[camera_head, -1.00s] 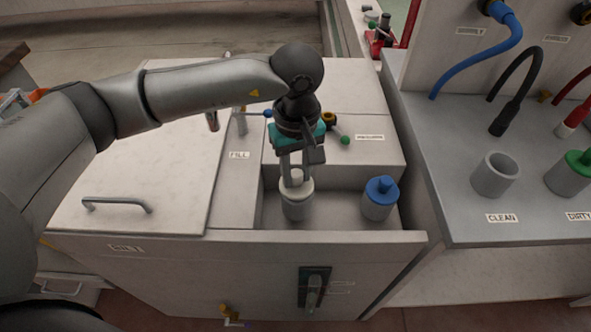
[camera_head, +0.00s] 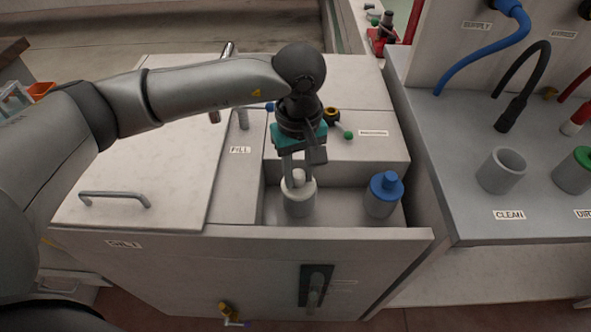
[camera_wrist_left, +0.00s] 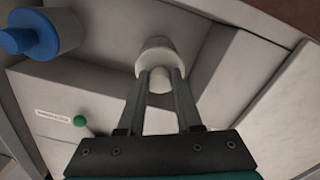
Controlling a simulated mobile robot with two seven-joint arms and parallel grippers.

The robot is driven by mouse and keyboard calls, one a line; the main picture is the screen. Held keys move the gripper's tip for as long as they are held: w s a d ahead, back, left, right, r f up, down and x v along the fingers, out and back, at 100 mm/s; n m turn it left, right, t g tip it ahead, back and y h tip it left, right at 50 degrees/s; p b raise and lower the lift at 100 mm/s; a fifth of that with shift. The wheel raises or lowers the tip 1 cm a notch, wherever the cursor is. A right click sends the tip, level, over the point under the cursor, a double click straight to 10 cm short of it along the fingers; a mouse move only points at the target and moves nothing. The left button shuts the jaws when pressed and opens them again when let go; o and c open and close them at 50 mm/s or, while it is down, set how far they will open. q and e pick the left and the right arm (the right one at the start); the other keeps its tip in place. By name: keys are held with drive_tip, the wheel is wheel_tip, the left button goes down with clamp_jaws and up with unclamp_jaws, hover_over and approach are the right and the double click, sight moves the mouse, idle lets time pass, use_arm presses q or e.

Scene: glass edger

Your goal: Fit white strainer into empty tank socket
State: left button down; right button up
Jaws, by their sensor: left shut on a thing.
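The white strainer (camera_head: 299,187) stands upright in the left socket of the tank recess, with a grey socket wall (camera_head: 300,207) showing around its lower part. My left gripper (camera_head: 297,172) points down from above and is shut on the strainer's top knob. In the left wrist view the two fingers (camera_wrist_left: 160,82) close on the knob of the white strainer (camera_wrist_left: 160,58). How deep the strainer sits in the socket is hard to tell. My right gripper is not in view.
A blue-capped strainer (camera_head: 384,194) stands in the right part of the recess. The tank's front wall (camera_head: 240,243) rises before it. On the right bench are an empty grey CLEAN holder (camera_head: 501,172) and a green-capped piece (camera_head: 580,168). Hoses hang behind.

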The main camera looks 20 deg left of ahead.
use_arm(q)
drive_tip(key=shift+s+a+f, duration=0.2)
drive_tip(key=shift+a+f, duration=0.05)
drive_tip(key=shift+f, duration=0.35)
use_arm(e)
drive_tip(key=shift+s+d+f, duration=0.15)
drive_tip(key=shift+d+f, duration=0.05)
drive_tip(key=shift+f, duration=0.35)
use_arm(q)
drive_tip(key=c, duration=0.8)
unclamp_jaws()
drive_tip(key=o, duration=0.3)
drive_tip(key=shift+r, duration=0.1)
drive_tip(key=shift+w, duration=0.1)
drive_tip(key=shift+d, duration=0.1)
wheel_tip(320, 180, up, 9)
drive_tip(key=p, duration=0.5)
drive_tip(key=shift+w+d+r, duration=0.1)
drive_tip(key=shift+r, duration=0.05)
wheel_tip(320, 180, up, 7)
drive_tip(key=p, duration=0.4)
drive_tip(key=shift+a+f, duration=0.2)
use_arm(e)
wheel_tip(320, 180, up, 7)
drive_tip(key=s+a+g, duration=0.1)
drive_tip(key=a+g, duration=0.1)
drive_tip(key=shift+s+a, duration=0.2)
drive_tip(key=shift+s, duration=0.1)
